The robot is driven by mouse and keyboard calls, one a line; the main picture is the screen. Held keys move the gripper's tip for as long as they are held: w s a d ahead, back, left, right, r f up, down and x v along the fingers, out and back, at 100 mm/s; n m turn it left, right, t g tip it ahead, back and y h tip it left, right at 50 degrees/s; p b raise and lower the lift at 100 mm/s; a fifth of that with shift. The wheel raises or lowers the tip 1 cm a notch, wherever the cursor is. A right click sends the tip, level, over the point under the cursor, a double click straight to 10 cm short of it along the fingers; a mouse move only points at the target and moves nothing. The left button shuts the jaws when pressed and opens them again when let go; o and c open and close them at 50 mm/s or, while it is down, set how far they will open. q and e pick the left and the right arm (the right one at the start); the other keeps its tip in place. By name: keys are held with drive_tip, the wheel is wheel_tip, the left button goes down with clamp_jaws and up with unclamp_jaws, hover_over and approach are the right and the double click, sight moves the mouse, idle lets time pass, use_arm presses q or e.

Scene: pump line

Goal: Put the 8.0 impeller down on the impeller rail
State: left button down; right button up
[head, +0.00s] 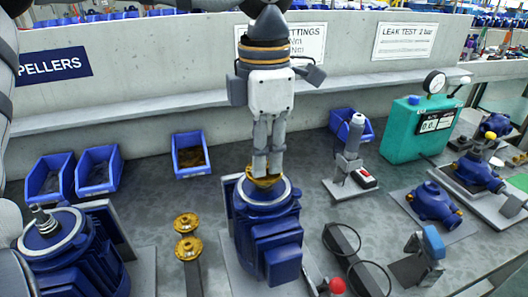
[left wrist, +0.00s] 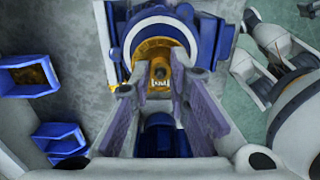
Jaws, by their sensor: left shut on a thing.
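My left gripper (head: 265,168) points straight down over the blue pump body (head: 268,222) in the middle of the bench. It is shut on a brass impeller (head: 264,180), which sits low at the pump's round open top; I cannot tell whether it touches. The left wrist view shows the impeller (left wrist: 157,80) between the fingers, partly hidden by them. No size mark is readable. The impeller rail (head: 193,279) is a dark bar left of the pump, with two brass impellers (head: 187,236) on it. White and grey parts, possibly my right gripper, show at the right in the left wrist view.
Another blue motor (head: 68,252) with an upright shaft stands at the left. Blue bins (head: 190,154) line the back. A dark bar with a cable (head: 345,250) and a red knob (head: 337,285) lie right of the pump. A teal tester (head: 415,130) stands farther right.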

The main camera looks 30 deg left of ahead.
use_arm(q)
drive_tip(key=c, duration=2.1)
unclamp_jaws()
clamp_jaws()
drive_tip(key=shift+r, duration=2.15)
wheel_tip(320, 180, up, 6)
